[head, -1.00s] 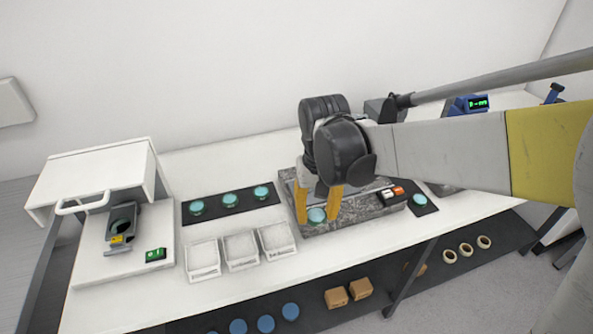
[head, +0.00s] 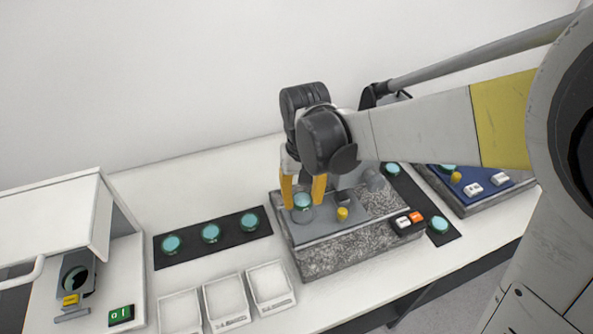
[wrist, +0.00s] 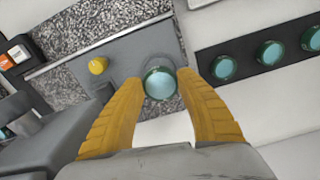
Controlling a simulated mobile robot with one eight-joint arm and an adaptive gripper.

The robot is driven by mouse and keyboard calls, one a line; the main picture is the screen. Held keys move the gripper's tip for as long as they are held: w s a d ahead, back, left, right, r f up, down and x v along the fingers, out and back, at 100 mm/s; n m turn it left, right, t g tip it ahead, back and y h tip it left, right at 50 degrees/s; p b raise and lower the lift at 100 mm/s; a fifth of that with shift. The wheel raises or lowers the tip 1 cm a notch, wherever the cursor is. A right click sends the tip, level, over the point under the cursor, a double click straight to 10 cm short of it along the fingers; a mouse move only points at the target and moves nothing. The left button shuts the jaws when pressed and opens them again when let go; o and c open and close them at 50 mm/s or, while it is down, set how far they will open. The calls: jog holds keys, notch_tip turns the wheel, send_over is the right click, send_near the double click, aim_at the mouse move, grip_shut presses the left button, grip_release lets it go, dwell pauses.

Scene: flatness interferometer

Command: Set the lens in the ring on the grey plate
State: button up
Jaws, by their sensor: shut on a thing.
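My gripper (head: 303,204) has two yellow fingers pointing down at the left part of the grey plate (head: 322,229), which lies on a speckled granite block (head: 345,252). It is shut on a teal lens (head: 302,201), which sits between the fingertips. The lens also shows in the wrist view (wrist: 160,84), between the fingertips (wrist: 160,82) and over the plate's edge region. A grey round rim shows just under the lens in the head view; I cannot tell whether the lens rests in it or is held above it.
A yellow knob (head: 342,214) stands on the plate close to the right finger. A black button box (head: 407,223) is at the block's right. A black strip (head: 190,242) with three lenses and white trays (head: 226,301) lie left. A blue-topped block (head: 510,181) is further right.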

aim_at(302, 215)
jog(key=shift+f+b, duration=0.75)
jog(key=shift+f, duration=1.4)
jog(key=shift+f, duration=0.1)
jog(key=shift+f, duration=0.15)
jog(key=o, duration=1.2)
jog(key=shift+w, duration=0.1)
notch_tip(302, 215, up, 13)
jog(key=p, duration=0.4)
jog(key=shift+f, duration=0.2)
jog(key=shift+f, duration=0.1)
